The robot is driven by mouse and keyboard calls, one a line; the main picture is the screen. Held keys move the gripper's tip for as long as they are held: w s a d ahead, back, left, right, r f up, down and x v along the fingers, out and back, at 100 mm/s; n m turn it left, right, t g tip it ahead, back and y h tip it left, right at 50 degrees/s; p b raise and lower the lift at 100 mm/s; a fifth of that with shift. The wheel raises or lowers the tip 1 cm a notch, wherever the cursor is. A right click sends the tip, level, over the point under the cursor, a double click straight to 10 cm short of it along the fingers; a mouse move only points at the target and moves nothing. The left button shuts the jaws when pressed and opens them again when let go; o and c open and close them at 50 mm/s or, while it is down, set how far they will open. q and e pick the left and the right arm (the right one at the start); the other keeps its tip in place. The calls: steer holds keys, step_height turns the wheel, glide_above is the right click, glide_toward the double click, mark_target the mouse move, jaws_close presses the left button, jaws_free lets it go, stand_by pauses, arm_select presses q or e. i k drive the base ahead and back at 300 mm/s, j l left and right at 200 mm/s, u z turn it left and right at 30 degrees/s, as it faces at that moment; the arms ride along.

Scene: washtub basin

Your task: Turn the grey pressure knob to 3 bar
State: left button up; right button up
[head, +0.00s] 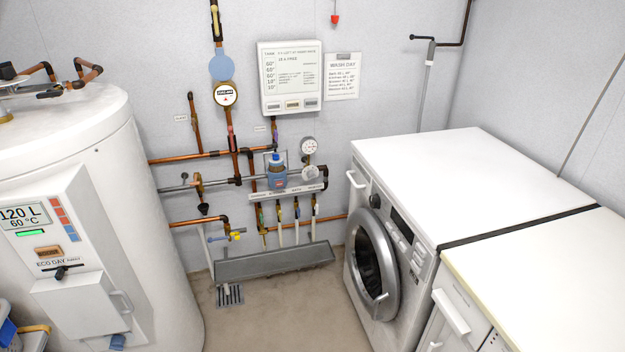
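A blue and grey fitting with a rounded top (277,172) sits among the copper pipes on the back wall. It may carry the pressure knob, but I cannot clearly make out a separate grey knob. A round white dial gauge (309,146) is just to its upper right; its needle and numbers are too small to read. A smaller clear or pale round part (311,172) sits below the gauge. Neither of my grippers is in view.
A white water heater (150,230) stands at left, and a white washing machine (460,180) with a counter (560,280) at right. A grey trough (275,262) lies below the pipes. Bare floor (290,315) is free between them.

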mark_target(311, 174)
steer(key=i+u, duration=0.25)
steer(key=i, duration=0.25)
steer(key=i+l+u, duration=0.25)
steer(key=i, duration=0.25)
steer(key=j, duration=0.1)
